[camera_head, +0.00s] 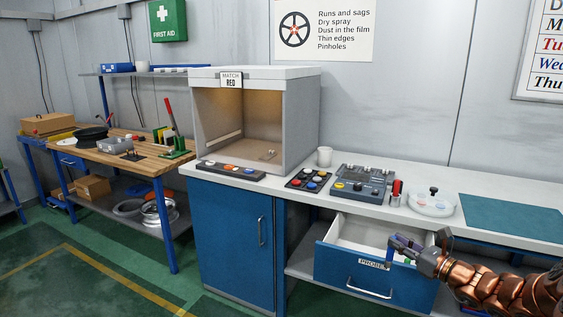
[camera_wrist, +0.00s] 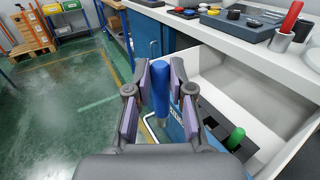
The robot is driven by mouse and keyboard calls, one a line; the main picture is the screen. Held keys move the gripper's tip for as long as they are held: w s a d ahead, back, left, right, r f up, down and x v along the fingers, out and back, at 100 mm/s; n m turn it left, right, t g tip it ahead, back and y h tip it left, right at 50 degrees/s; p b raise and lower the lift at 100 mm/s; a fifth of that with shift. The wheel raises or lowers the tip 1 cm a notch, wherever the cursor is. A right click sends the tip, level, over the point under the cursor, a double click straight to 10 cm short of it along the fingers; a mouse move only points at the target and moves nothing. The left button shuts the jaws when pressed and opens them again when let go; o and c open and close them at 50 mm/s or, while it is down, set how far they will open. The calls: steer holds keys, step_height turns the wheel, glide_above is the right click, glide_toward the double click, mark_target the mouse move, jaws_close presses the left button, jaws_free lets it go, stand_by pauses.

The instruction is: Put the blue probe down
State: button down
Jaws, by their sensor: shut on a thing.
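My gripper (camera_wrist: 161,80) is shut on the blue probe (camera_wrist: 161,92), which stands about upright between the pads in the wrist view. In the head view my gripper (camera_head: 406,246) is at the right, over the front of the open drawer (camera_head: 348,263) labelled as a probe drawer. The wrist view shows the probe by the drawer's front, with its lower end near the front panel. A green probe (camera_wrist: 236,136) sits in a dark holder (camera_wrist: 246,151) inside the drawer. Part of the holder is hidden behind my gripper.
A grey booth (camera_head: 255,120) stands left. The drawer's white floor is largely bare.

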steer(key=s+a+f+n+g+y+p, duration=0.1)
steer(key=s+a+f+n+g+y, duration=0.1)
steer(key=a, duration=0.5)
steer(key=s+a+f+n+g+y+p, duration=0.2)
steer(key=s+a+f, duration=0.1)
steer(key=a, duration=0.5)
steer(key=shift+w+d+r, duration=0.1)
